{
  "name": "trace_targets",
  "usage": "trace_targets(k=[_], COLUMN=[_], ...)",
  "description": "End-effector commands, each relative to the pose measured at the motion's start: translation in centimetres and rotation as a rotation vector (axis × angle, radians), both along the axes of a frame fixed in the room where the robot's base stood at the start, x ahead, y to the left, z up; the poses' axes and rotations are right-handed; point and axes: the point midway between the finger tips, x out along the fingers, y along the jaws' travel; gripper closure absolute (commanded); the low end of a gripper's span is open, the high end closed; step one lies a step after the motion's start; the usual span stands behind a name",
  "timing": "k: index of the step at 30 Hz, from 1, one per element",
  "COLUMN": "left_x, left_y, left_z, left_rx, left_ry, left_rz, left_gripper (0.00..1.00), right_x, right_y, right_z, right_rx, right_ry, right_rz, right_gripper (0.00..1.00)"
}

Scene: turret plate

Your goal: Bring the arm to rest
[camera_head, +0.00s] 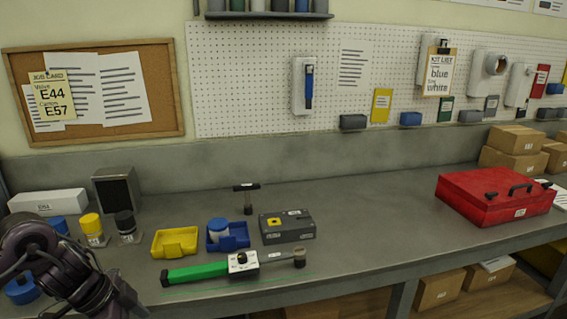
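My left arm and gripper (112,298) show dark purple at the lower left, over the front edge of the bench. I cannot make out the fingertips, nor whether it holds anything. My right gripper is out of view. To the right of my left arm, a tool with a green handle (197,272) lies along the front of the bench. Behind it are a yellow tray (160,251), a blue tray (243,242) with a blue-topped round piece (218,226) in it, and a grey box (290,236) with a yellow patch.
Jars with yellow (91,224) and black (125,221) caps stand near my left arm. A red toolbox (480,207) sits at the right. The bench between grey box and toolbox is clear.

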Motion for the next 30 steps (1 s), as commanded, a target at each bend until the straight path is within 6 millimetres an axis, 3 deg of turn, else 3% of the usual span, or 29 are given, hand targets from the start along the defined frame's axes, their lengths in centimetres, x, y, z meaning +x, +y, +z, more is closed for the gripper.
trace_targets(k=[11, 17, 20, 24, 26, 30], left_x=[5.2, 9.2, 10.8, 11.0, 10.0, 5.4], left_y=[-3.3, -5.2, -5.7, -5.5, -5.1, -4.1], left_z=[-4.4, -9.9, -14.5, -24.1, -28.5, -38.1], left_rx=[-0.168, -0.293, -0.345, -0.374, -0.361, -0.291], left_ry=[-0.085, -0.159, -0.192, -0.218, -0.215, -0.180], left_rz=[0.011, 0.085, 0.164, 0.332, 0.411, 0.565], left_gripper=[0.27, 0.27, 0.27, 0.27, 0.27, 0.27], right_x=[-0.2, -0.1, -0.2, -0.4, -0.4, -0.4], right_y=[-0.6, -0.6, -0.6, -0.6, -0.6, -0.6], right_z=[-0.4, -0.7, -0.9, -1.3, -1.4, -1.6], right_rx=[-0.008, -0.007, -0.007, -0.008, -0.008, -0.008], right_ry=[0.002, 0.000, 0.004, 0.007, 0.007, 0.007], right_rz=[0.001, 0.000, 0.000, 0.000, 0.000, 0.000], right_gripper=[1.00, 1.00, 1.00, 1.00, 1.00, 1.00])
